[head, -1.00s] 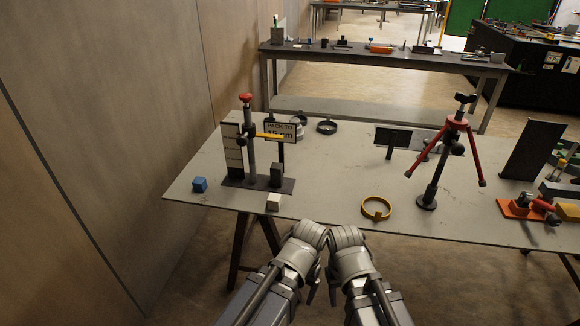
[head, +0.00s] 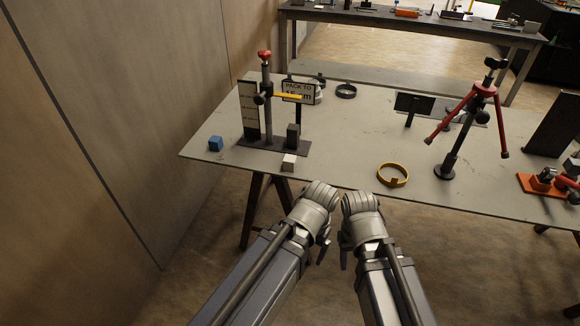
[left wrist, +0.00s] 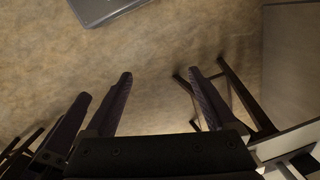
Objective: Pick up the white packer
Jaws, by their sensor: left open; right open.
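The white packer (head: 289,162) is a small white block on the near edge of the grey table in the head view, just in front of the dark base of the gauge stand. My left gripper (head: 323,252) hangs below and right of it in the head view, in front of the table, with its fingers only partly visible. In the left wrist view its two dark fingers (left wrist: 160,85) are spread over bare floor with nothing between them. My right gripper (head: 344,257) hangs beside the left one, open and apart from the packer.
A blue block (head: 215,143) lies left of the gauge stand (head: 266,110). A dark grey block (head: 293,135) stands on the stand's base behind the packer. A yellow ring (head: 393,175) and a red-legged tripod (head: 470,110) stand to the right. The table's near edge (head: 350,183) lies beyond my grippers.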

